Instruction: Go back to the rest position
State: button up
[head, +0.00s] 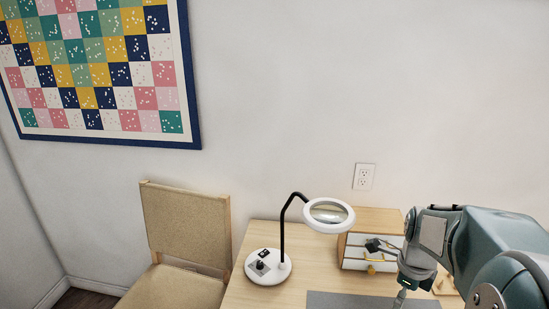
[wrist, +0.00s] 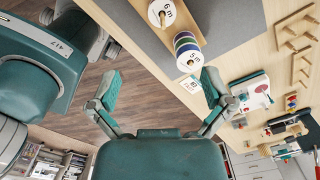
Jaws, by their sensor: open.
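My gripper (head: 386,272) is at the right in the head view, in front of the small drawer cabinet (head: 376,221) on the table. Its two fingers are spread wide in the wrist view (wrist: 160,90), with nothing between them. Wood floor shows beyond the gap, along with the table edge. In the head view my arm hides part of the table's right side and of the cabinet.
A magnifier lamp (head: 329,215) stands left of the cabinet, close to my gripper. A chair (head: 186,222) is at the left. In the wrist view, coloured spools (wrist: 187,50) sit near the table edge, and a wooden rack (wrist: 297,40) lies farther right.

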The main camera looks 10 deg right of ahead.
jog(key=s+a+r+n+t, duration=0.2)
jog(key=s+a+r+n, duration=0.2)
jog(key=a+n, duration=0.5)
jog(key=s+a+r+n+t, duration=0.3)
jog(key=a+n, duration=0.6)
jog(key=n, duration=1)
jog(key=s+r, duration=0.2)
jog(key=s, duration=0.1)
jog(key=shift+s+a+r, duration=0.15)
jog(key=shift+s+r, duration=0.05)
